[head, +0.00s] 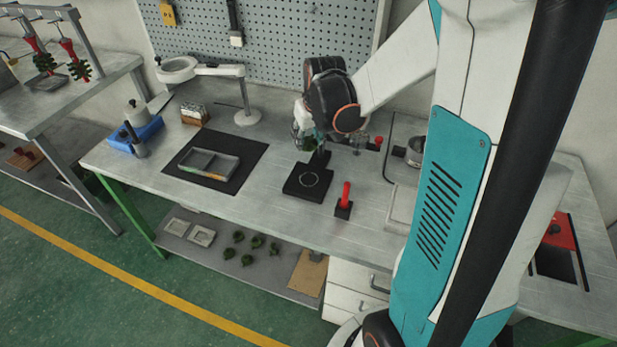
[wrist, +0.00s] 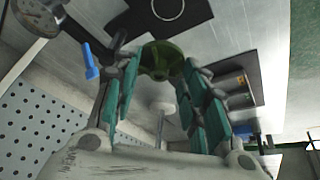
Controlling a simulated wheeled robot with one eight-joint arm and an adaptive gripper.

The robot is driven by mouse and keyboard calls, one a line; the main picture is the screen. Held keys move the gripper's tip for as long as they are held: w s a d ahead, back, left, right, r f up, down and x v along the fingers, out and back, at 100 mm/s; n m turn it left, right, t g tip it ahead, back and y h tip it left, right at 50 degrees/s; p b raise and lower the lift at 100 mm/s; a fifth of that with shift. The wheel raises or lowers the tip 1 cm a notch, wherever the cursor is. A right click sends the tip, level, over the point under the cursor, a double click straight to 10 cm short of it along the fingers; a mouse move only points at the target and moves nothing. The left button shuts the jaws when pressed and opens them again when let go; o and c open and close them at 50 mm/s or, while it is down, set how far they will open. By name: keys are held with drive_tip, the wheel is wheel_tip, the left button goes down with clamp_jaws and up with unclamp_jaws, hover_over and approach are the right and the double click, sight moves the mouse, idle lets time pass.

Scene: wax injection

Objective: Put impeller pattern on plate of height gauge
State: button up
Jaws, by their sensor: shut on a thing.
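The green impeller pattern (wrist: 163,62) is between my gripper's teal fingers in the wrist view. My gripper (wrist: 160,70) is shut on it and holds it off the table. In the head view my gripper (head: 308,146) is above the back of the bench, behind the black plate of the height gauge (head: 292,186); my wrist partly hides it, and the pattern cannot be made out clearly there. The plate has a pale ring marked on it and nothing on it. It also shows at the top of the wrist view (wrist: 195,12), apart from the pattern.
A red-handled tool on a black base (head: 343,206) stands right of the plate. A grey divided tray (head: 228,172) lies on a black mat (head: 250,158) to the left. A white magnifier lamp (head: 247,117) stands behind. Several green patterns (head: 247,260) lie on the lower shelf.

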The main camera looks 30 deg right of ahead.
wheel_tip(320, 180, down, 15)
drive_tip(key=b, duration=0.5)
drive_tip(key=shift+r, duration=0.1)
drive_tip(key=shift+r, duration=0.1)
drive_tip(key=o, duration=1)
drive_tip(key=shift+o, duration=0.2)
drive_tip(key=p+v, duration=0.4)
drive_tip(key=v, duration=0.8)
drive_tip(key=shift+p, duration=0.3)
